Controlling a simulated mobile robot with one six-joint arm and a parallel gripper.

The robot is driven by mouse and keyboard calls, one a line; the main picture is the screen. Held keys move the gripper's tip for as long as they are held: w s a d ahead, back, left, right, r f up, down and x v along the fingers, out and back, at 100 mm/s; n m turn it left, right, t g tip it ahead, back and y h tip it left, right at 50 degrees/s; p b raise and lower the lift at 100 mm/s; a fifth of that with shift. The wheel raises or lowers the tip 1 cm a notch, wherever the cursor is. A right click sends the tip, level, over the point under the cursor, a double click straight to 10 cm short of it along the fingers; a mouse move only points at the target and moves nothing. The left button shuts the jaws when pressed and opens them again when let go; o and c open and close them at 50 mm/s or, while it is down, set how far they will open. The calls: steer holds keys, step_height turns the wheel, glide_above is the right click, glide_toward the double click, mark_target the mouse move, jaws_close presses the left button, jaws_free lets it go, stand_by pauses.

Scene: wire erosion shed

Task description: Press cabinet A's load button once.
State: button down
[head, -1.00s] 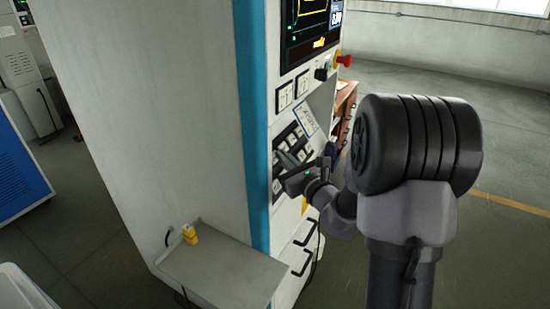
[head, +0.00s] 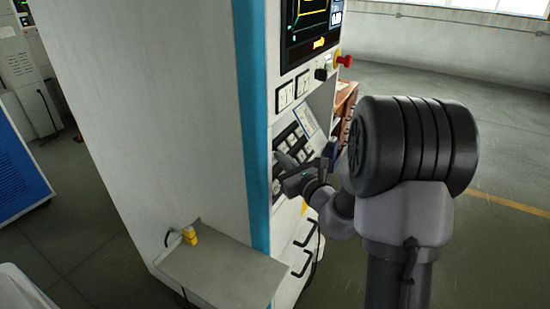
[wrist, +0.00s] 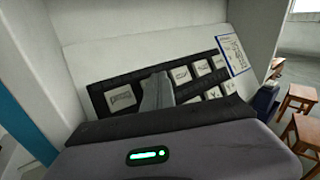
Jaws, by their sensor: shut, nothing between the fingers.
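The cabinet (head: 150,110) is a tall pale unit with a blue edge strip, in the middle of the head view. Its sloped keypad (head: 292,145) has several white keys on a black panel. In the wrist view the keypad (wrist: 105,82) fills the middle, with a wide key (wrist: 121,100) at left. My gripper (wrist: 156,80) is shut and empty, its fingertips over the keypad between the wide key and the keys to the right. It also shows in the head view (head: 284,165) at the keypad. I cannot tell whether it touches a key. Which key is the load button is too small to read.
Above the keypad are a screen (head: 310,28) and a red knob (head: 345,60). A small shelf (head: 225,275) with a yellow item (head: 190,235) juts out at lower left. Wooden stools (wrist: 298,105) and open floor lie to the right.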

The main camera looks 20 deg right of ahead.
steer(key=shift+s+d+r, duration=0.4)
steer(key=shift+s+r, duration=0.05)
steer(key=shift+s, duration=0.05)
steer(key=s+d+r+p, duration=0.2)
steer(key=s+r, duration=0.1)
steer(key=shift+s+d, duration=0.1)
steer(key=shift+d, duration=0.15)
stand_by(0.8)
